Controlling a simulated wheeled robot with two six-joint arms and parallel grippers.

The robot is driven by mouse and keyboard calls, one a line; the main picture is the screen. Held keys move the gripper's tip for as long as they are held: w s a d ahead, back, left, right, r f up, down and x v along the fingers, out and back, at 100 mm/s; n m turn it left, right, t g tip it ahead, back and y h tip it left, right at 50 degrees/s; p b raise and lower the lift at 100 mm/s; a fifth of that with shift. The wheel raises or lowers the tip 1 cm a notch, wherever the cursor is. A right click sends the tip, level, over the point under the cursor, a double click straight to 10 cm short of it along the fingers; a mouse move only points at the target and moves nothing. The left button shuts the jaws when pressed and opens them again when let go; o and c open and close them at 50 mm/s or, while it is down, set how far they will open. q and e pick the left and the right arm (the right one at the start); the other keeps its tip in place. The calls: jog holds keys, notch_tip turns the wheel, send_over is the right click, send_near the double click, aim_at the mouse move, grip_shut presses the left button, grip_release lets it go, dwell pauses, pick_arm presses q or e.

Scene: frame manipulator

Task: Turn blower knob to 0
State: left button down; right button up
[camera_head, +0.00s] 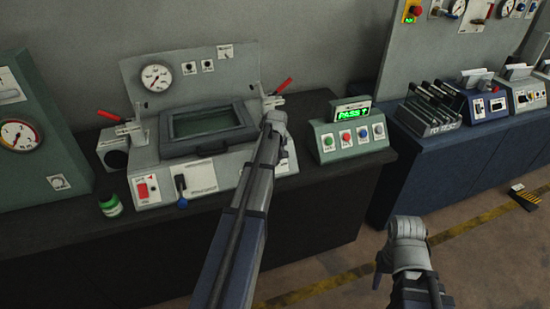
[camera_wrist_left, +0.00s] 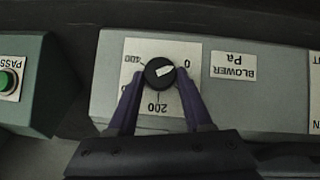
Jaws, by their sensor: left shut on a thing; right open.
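The blower knob (camera_wrist_left: 159,73) is a round black dial with a white pointer mark. It sits on a white scale plate that appears upside down in the left wrist view. The pointer is aimed right and slightly up, roughly toward the printed 0. My left gripper (camera_wrist_left: 160,100) is shut on the knob, one dark finger on each side. The fingers cover part of the scale between 200 and 0. In the head view my left arm hides the knob. My right gripper (camera_head: 408,230) is open and empty, low at the right, apart from the benches.
The grey machine (camera_head: 205,182) carries a framed window (camera_head: 208,124), red-handled clamps and a blue-handled lever (camera_head: 181,190). A green PASS box (camera_head: 350,140) stands just right of my left arm. Open floor lies at the lower right.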

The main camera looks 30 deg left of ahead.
pick_arm(q)
jog(key=shift+s+n, duration=0.15)
jog(key=shift+n, duration=0.15)
dwell(0.4)
jog(key=shift+c, duration=1.6)
grip_release()
jog(key=p+v, duration=0.7)
jog(key=shift+s+r, duration=0.15)
jog(key=shift+r, duration=0.2)
